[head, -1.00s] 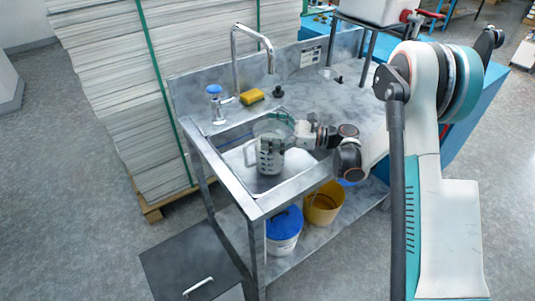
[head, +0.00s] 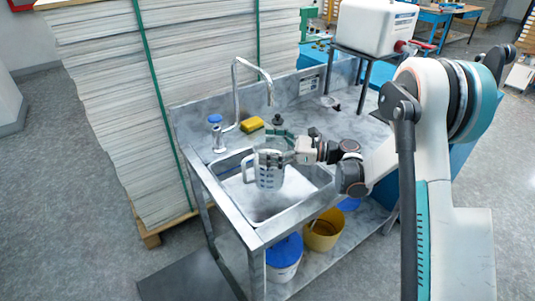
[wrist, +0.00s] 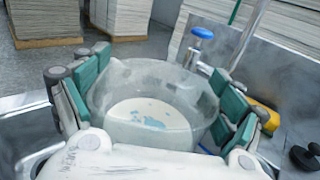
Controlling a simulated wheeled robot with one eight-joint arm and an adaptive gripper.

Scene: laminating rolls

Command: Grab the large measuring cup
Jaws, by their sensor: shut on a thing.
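The large measuring cup (head: 268,179) is clear, with dark markings and a handle on its left side in the head view. It is upright over the sink basin (head: 250,212). In the wrist view the cup (wrist: 150,128) sits between the green finger pads, with its open rim and pale bottom showing. My gripper (head: 272,157) comes from the right and is shut around the cup's upper part; it also shows in the wrist view (wrist: 158,100). The handle is mostly hidden in the wrist view.
A tap (head: 237,90), a blue-capped valve (head: 216,135), a yellow sponge (head: 251,125) and a dark stopper (head: 277,120) are behind the sink. A blue-lidded bucket (head: 284,258) and a yellow bucket (head: 323,232) stand on the lower shelf. Paper stacks (head: 110,110) rise at left.

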